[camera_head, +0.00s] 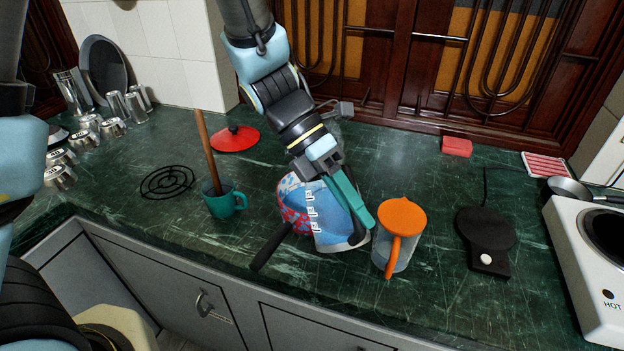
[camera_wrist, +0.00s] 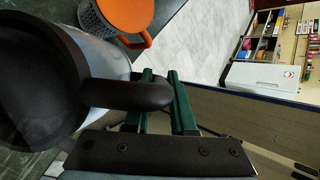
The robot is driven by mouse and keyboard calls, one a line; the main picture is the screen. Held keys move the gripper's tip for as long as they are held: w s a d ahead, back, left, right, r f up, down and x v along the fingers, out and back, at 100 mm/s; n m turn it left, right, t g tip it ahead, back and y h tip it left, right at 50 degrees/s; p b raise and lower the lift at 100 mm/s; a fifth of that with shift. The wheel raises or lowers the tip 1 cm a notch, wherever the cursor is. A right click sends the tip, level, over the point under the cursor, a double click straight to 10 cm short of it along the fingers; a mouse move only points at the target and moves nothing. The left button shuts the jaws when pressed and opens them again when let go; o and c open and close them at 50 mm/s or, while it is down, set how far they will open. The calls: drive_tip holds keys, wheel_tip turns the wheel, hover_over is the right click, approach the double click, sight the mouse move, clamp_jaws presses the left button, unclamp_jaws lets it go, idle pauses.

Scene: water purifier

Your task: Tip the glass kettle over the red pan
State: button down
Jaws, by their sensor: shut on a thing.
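The glass kettle (camera_head: 335,232) is a bluish see-through jug with white marks and a dark rim. It looks tilted and overlaps the red pan in the head view. The red pan (camera_head: 290,200) has a blue-and-red pattern and a black handle (camera_head: 270,248) pointing to the front left; the kettle hides much of it. My gripper (camera_head: 358,208), with green fingers, is shut on the kettle's black handle. In the wrist view the handle (camera_wrist: 130,95) lies at the green fingers (camera_wrist: 160,85), with the kettle's dark round end (camera_wrist: 35,85) at left. I cannot see any liquid pouring.
An orange-lidded pitcher (camera_head: 402,215) stands close right of the kettle. A teal mug (camera_head: 222,202) with a wooden stick stands left. A black warming plate (camera_head: 485,230) and a white hot-water unit (camera_head: 590,265) are at right. A red lid (camera_head: 235,139) lies behind.

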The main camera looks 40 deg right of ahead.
drive_tip(key=shift+w+d+r+g, duration=0.1)
drive_tip(key=shift+w+r+g, duration=0.2)
drive_tip(key=shift+g, duration=0.3)
drive_tip(key=shift+w+d+r+n+g, duration=0.1)
drive_tip(key=shift+w+r+g, duration=0.15)
drive_tip(key=shift+r, duration=0.1)
drive_tip(key=shift+w+r+n+g, duration=0.1)
drive_tip(key=shift+r+g, duration=0.1)
drive_tip(key=shift+r, duration=0.2)
drive_tip(key=shift+w+d+r+n+g, duration=0.1)
drive_tip(key=shift+w+r+g, duration=0.15)
drive_tip(key=shift+r, duration=0.1)
idle(2.0)
drive_tip(key=shift+w+d+r+g+y+p, duration=0.15)
drive_tip(key=shift+w+r+g+y+p, duration=0.15)
drive_tip(key=shift+w+g+p, duration=0.65)
idle(3.3)
